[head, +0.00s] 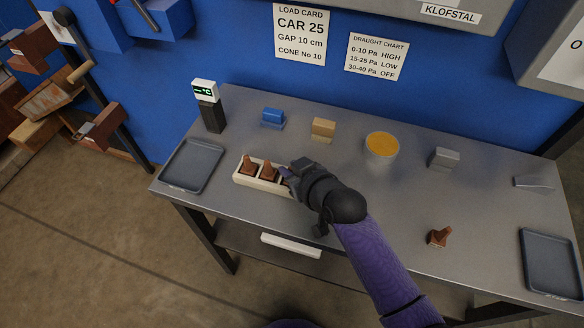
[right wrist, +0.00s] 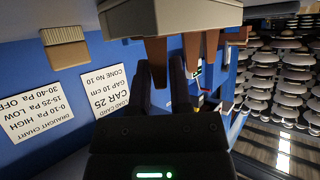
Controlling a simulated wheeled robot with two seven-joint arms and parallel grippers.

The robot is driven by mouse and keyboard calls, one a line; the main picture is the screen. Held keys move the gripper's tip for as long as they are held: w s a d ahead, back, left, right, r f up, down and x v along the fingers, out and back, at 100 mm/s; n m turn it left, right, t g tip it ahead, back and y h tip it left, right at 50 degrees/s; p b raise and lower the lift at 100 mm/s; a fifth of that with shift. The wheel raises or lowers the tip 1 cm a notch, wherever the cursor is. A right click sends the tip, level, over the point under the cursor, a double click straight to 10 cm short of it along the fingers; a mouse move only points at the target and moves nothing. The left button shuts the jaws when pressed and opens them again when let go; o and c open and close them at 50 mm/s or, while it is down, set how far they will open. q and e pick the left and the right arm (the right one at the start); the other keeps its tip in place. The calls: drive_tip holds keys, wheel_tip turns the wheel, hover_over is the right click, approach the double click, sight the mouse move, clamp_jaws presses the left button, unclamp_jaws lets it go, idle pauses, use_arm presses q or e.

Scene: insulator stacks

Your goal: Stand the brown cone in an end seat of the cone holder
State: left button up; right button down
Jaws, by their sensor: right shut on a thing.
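The cream cone holder (head: 262,185) stands on the table's left half. Two brown cones, the left one (head: 249,166) and the middle one (head: 268,171), stand upright in it. My right gripper (head: 287,173) is at the holder's right end, its hand hiding that end in the head view. In the right wrist view, which is upside down, the gripper (right wrist: 160,68) is shut on a brown cone (right wrist: 157,50) whose wide base meets the holder (right wrist: 170,14). I cannot tell if its base is fully down. Another brown cone (head: 439,237) is on the table at right. My left gripper is out of view.
Grey trays lie at the table's left (head: 191,164) and right (head: 551,263) ends. The table between the arm and the loose cone is clear.

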drive_tip(key=c, duration=0.5)
unclamp_jaws()
drive_tip(key=shift+c, duration=0.2)
drive_tip(key=shift+r, duration=0.25)
drive_tip(key=p+v, duration=0.5)
drive_tip(key=v, duration=0.7)
drive_tip(key=shift+d+f, duration=0.1)
drive_tip(key=shift+f, duration=0.05)
